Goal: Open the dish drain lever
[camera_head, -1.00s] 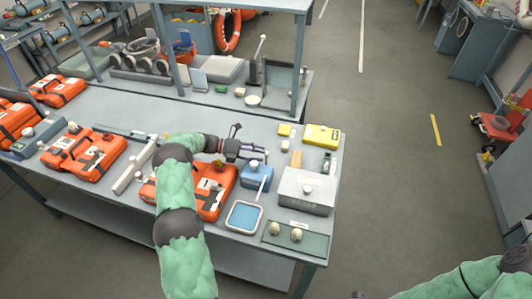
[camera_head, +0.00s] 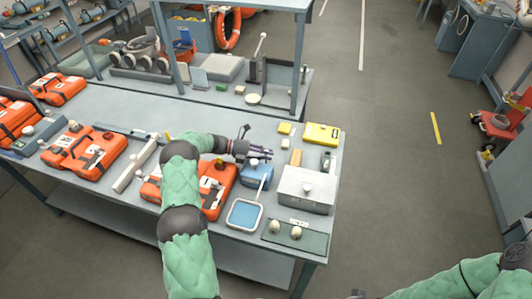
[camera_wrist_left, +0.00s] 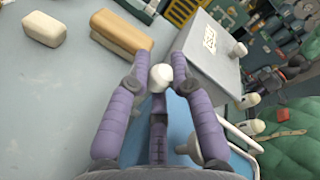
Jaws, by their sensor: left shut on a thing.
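The blue box (camera_head: 256,175) stands on the workbench behind a blue dish with a white rim (camera_head: 244,214). A pale lever slants down from the box toward the dish. A white knob (camera_head: 254,163) sits on the box. My left gripper (camera_head: 268,153) reaches over the box from the left. In the left wrist view its purple fingers (camera_wrist_left: 160,75) close around the white knob (camera_wrist_left: 161,77), with the blue box (camera_wrist_left: 178,120) below. The fingers partly hide the box. My right arm shows at the bottom right; its gripper is out of frame.
A grey box with a white knob (camera_head: 306,190) stands close to the right. A green mat (camera_head: 312,240) with two round pale items lies in front of it. A yellow case (camera_head: 322,133) lies behind. An orange bag (camera_head: 218,185) lies under my left forearm.

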